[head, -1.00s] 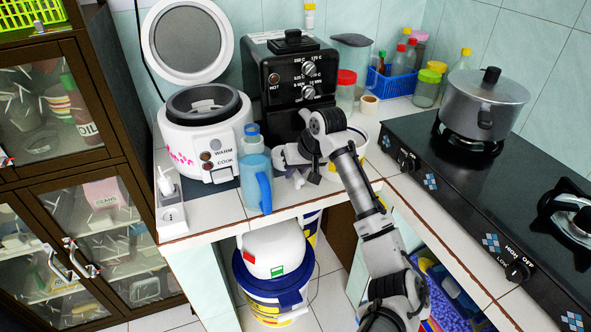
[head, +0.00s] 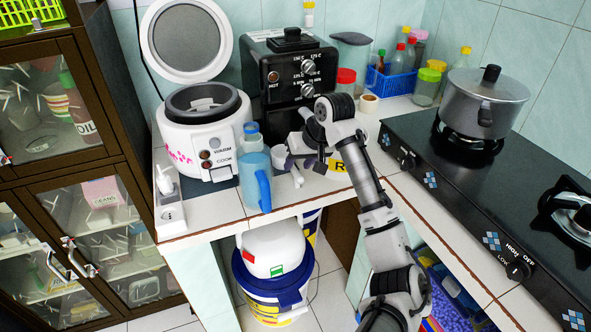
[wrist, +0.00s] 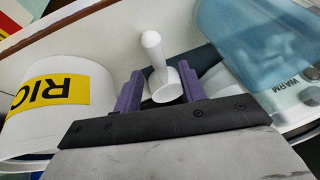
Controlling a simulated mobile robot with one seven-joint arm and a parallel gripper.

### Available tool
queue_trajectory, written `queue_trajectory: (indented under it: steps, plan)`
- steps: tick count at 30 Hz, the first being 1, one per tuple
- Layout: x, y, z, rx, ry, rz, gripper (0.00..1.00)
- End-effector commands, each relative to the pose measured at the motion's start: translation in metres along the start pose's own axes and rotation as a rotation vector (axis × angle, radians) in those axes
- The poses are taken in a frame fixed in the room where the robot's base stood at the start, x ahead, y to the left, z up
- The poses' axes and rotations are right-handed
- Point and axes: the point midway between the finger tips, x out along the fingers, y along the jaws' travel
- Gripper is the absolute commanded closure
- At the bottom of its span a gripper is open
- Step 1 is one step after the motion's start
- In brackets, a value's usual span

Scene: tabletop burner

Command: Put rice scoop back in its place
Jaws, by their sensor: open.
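The white rice scoop (wrist: 153,50) shows in the wrist view with its handle pointing up and its round cup end between my finger tips. In the head view the scoop (head: 297,179) is on the counter, right of the blue jug and by the front edge, partly hidden. My gripper (wrist: 161,80) is open, its purple fingers on either side of the scoop's lower part. I cannot tell whether they touch it. In the head view my gripper (head: 296,162) is low over the counter. A white container with a yellow "RIC" label (wrist: 45,92) stands beside it.
The blue jug (head: 254,185) stands close left of my gripper. The open rice cooker (head: 195,140) and a black oven (head: 292,75) stand behind. A stove with a pot (head: 480,105) is at right. The counter's front edge is close.

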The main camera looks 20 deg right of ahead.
Motion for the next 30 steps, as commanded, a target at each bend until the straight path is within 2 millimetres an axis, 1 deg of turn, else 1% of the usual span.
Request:
queue_trajectory:
  steps: [3,6,9,12,18,30]
  plan:
    - [-0.027,0.0,0.0,-0.001,0.003,0.002,0.59]
    - [-0.048,0.0,0.0,0.0,0.003,0.0,0.59]
    - [-0.065,0.0,0.0,-0.001,0.002,0.002,0.59]
    - [-0.076,0.0,0.0,0.0,0.001,0.001,0.59]
    - [-0.085,0.0,0.0,0.0,0.001,0.0,0.59]
    - [-0.084,0.0,0.0,0.001,0.0,0.0,0.59]
